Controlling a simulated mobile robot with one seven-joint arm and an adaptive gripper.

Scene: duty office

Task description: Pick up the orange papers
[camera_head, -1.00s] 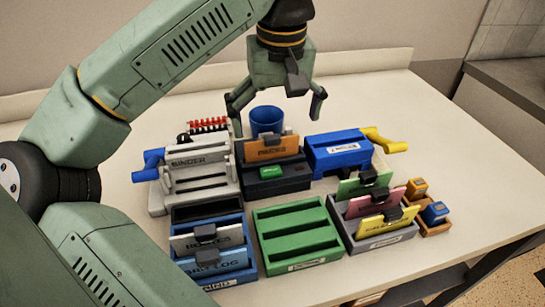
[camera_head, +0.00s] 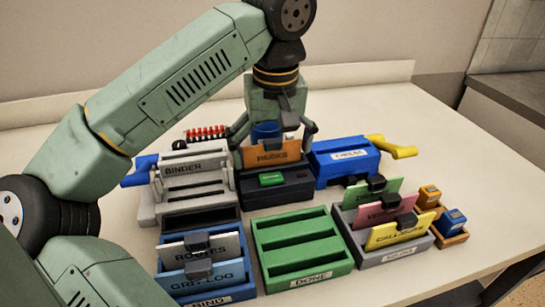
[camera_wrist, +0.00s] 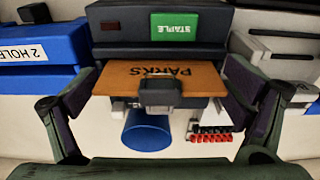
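The orange papers (camera_head: 271,154), marked PARKS in the wrist view (camera_wrist: 125,78), stand upright in the dark stapler (camera_head: 285,190) with a green STAPLE label. A dark clip (camera_wrist: 160,92) sits at their middle edge. My gripper (camera_head: 271,135) is open above and around the papers. In the wrist view its fingers (camera_wrist: 160,88) stand on either side of the papers with a gap at each side. The gripper holds nothing. In the head view my wrist and fingers hide part of the blue cup and the papers' top edge.
A blue cup (camera_head: 266,130) stands behind the stapler. The grey binder (camera_head: 185,182) is at its left, the blue hole punch (camera_head: 341,168) at its right. In front are a green DONE tray (camera_head: 318,271), a blue BIND tray (camera_head: 236,292) and a grey tray (camera_head: 416,247) with colored papers.

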